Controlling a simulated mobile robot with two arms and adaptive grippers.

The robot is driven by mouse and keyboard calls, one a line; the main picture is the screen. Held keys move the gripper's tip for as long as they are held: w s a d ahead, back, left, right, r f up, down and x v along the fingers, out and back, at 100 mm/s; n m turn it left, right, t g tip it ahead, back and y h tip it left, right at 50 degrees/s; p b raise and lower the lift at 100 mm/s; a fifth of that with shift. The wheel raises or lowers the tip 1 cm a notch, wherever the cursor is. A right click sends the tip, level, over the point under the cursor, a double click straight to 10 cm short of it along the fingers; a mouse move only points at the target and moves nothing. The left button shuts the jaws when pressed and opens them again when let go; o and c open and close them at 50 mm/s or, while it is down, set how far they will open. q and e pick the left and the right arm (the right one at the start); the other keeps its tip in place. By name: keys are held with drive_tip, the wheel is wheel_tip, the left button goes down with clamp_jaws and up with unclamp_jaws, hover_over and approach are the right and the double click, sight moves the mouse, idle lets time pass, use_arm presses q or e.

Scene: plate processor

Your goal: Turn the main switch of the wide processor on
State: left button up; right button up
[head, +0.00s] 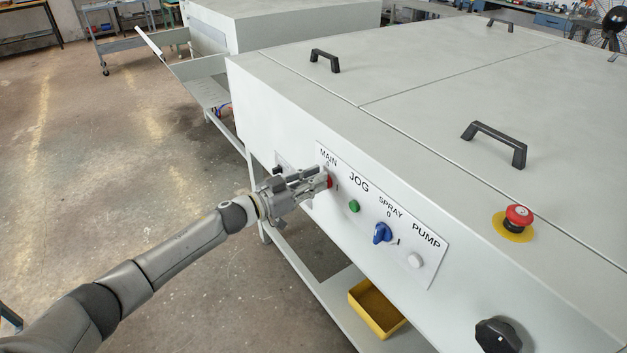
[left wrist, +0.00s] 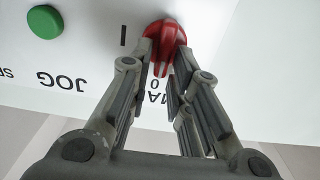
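The red main switch (head: 330,181) is a rotary knob on the white label plate on the front of the wide processor (head: 290,115). In the left wrist view the main switch (left wrist: 165,50) has its ridge pointing toward the 0 mark; the I mark stands to one side. My left gripper (head: 322,181) is at the knob. In the left wrist view its fingertips (left wrist: 168,42) lie on both sides of the red ridge and look closed on it. The fingers hide part of the knob. My right gripper is not in view.
On the same plate are a green JOG button (head: 354,206), a blue SPRAY knob (head: 381,233) and a white PUMP button (head: 415,260). A red emergency stop (head: 518,216) sits on top. A yellow bin (head: 377,308) is on the shelf below. The floor at left is clear.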

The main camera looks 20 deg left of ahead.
use_arm(q)
drive_tip(key=shift+c, duration=1.2)
clamp_jaws()
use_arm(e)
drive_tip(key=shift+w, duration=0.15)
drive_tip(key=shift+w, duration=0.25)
use_arm(q)
drive_tip(key=shift+m, duration=0.4)
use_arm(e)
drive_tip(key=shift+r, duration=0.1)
use_arm(q)
drive_tip(key=m+b, duration=0.1)
drive_tip(key=m, duration=0.4)
drive_tip(key=d+f+m+b, duration=0.1)
drive_tip(key=m, duration=0.5)
drive_tip(key=s+f+m+b, duration=0.1)
drive_tip(key=m, duration=0.5)
drive_tip(key=shift+s+d+b, duration=0.1)
drive_tip(key=shift+d+b, duration=0.15)
drive_tip(key=shift+b, duration=0.15)
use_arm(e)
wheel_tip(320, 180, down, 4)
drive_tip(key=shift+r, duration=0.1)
